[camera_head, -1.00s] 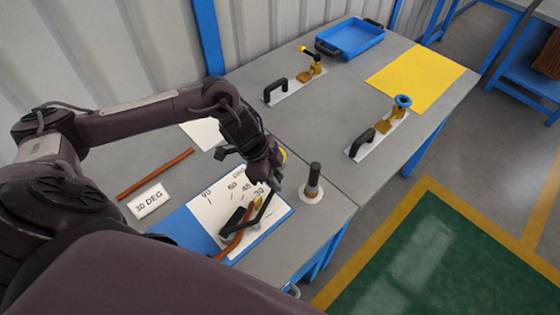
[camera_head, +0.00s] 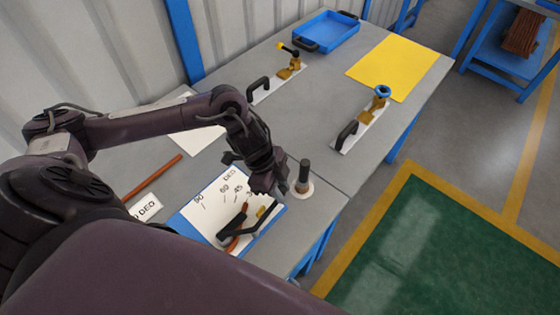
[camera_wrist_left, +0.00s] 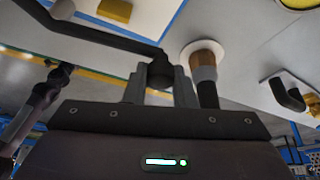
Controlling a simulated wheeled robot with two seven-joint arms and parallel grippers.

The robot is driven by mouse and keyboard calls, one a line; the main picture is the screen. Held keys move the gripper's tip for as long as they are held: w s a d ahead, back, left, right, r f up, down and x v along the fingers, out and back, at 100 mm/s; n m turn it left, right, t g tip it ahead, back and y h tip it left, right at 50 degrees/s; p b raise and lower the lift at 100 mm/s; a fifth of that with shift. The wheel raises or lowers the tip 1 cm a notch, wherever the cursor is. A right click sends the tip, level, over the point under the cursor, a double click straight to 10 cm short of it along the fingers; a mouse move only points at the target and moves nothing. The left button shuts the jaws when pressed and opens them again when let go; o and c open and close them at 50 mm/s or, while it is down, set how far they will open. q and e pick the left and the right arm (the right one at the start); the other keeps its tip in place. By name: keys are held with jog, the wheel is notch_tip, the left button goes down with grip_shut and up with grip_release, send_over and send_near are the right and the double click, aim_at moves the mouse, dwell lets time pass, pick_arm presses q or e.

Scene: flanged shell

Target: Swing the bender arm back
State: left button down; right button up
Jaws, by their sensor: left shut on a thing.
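The bender is a white plate (camera_head: 208,212) with angle marks on a blue base. Its black bender arm (camera_head: 262,222) runs across the plate towards the right. An orange-brown pipe (camera_head: 233,244) lies at the bender, partly hidden by black parts. My left gripper (camera_head: 272,192) is over the plate's right edge, at the arm's outer end. In the left wrist view the bender arm (camera_wrist_left: 100,36) ends in a black knob (camera_wrist_left: 160,73) between my fingers (camera_wrist_left: 160,90), which are shut on it. The 30 mark is partly hidden by my gripper. My right gripper is out of view.
A dark post (camera_head: 304,175) on a round white base stands close right of my gripper. A straight pipe (camera_head: 152,176) and a label card (camera_head: 144,207) lie left. Two black-handled tools (camera_head: 275,75) (camera_head: 363,120), a blue tray (camera_head: 327,31) and a yellow sheet (camera_head: 393,68) lie farther back.

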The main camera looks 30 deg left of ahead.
pick_arm(q)
jog(key=c, duration=1.2)
grip_release()
jog(key=shift+d, duration=0.2)
jog(key=shift+a, duration=0.1)
jog(key=shift+a+r, duration=0.15)
jog(key=shift+r, duration=0.15)
jog(key=b+v, duration=0.1)
jog(key=v, duration=0.6)
jog(key=shift+s, duration=0.1)
